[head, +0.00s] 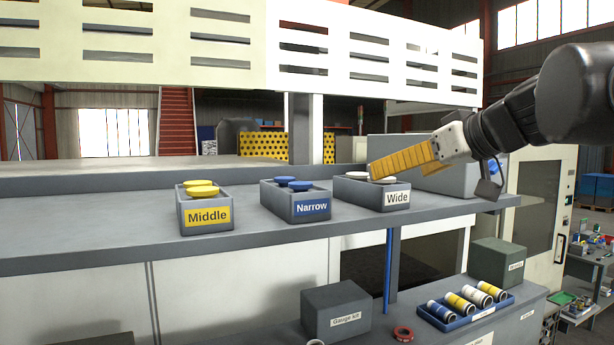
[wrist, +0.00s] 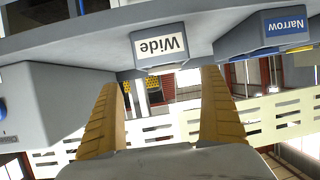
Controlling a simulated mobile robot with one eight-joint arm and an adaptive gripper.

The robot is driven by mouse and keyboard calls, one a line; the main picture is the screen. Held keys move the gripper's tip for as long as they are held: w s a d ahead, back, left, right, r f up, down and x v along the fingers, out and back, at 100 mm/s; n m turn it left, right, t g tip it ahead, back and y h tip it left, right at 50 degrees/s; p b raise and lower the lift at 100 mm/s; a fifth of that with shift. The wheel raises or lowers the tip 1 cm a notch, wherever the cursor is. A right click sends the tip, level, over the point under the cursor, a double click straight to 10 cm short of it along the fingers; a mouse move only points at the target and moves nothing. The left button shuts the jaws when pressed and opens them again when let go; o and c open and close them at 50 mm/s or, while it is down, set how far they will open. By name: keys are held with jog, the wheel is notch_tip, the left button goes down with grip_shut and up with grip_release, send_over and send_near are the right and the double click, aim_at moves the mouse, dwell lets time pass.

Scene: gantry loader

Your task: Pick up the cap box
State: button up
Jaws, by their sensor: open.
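Three small grey open boxes with caps stand on the long grey shelf (head: 120,241). The Middle box (head: 181,214) has a yellow label and yellow caps, the Narrow box (head: 275,204) a blue label and blue caps, and the Wide box (head: 358,198) a white label and white caps. The pictures do not show which one is meant by the cap box. My gripper (head: 373,172) is open, its yellow fingers at the Wide box's right rear in the head view. In the wrist view the Wide label (wrist: 160,47) appears upside down between the fingertips; contact cannot be told.
A larger grey box (head: 452,181) stands right of the Wide box, under my arm. A slotted white beam (head: 370,60) crosses above, with a post (head: 305,125) behind the shelf. Below are a gauge kit box (head: 336,308) and a blue tray (head: 440,322) of rolls. The shelf's left is clear.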

jog(key=x, duration=0.4)
jog(key=shift+w+f, duration=0.2)
jog(key=p+x, duration=0.1)
jog(key=x, duration=0.1)
jog(key=a+p+x, duration=0.1)
jog(key=x, duration=0.2)
jog(key=shift+s+r, duration=0.1)
jog(key=shift+r, duration=0.15)
jog(key=shift+f, duration=0.1)
jog(key=shift+c, duration=1.3)
jog(key=c, duration=1.2)
